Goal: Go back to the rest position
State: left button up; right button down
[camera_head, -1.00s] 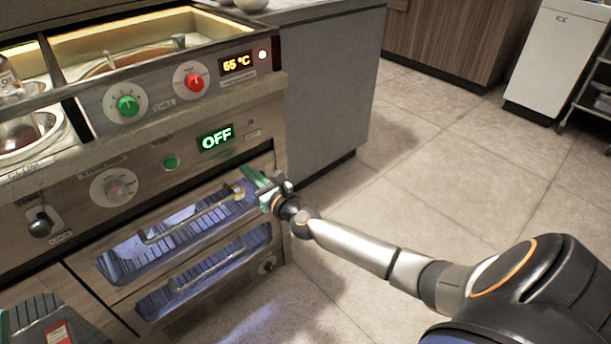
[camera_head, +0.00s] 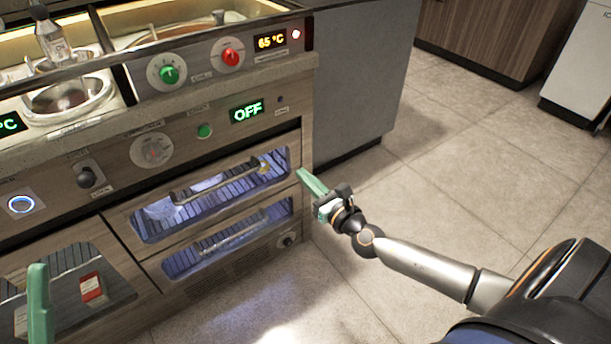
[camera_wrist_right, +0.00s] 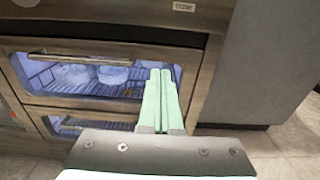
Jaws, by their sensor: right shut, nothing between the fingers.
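My right gripper (camera_head: 312,186) is in front of the right edge of the oven unit, clear of the drawer handles. In the right wrist view its two green fingers (camera_wrist_right: 160,85) lie together, shut with nothing between them. They point toward the upper lit drawer (camera_wrist_right: 95,72), which is closed. A green finger of my left gripper (camera_head: 39,305) shows at the lower left of the head view. The rest of that gripper is out of frame, and its opening cannot be told.
The counter unit has a green knob (camera_head: 168,74), a red knob (camera_head: 230,57), an OFF display (camera_head: 246,111) and a 65 °C display (camera_head: 270,42). Sauce wells (camera_head: 70,98) and a bottle (camera_head: 50,38) are at the upper left. The tiled floor (camera_head: 440,190) to the right is clear.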

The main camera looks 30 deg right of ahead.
jog(key=shift+s+a, duration=0.1)
jog(key=shift+s, duration=0.15)
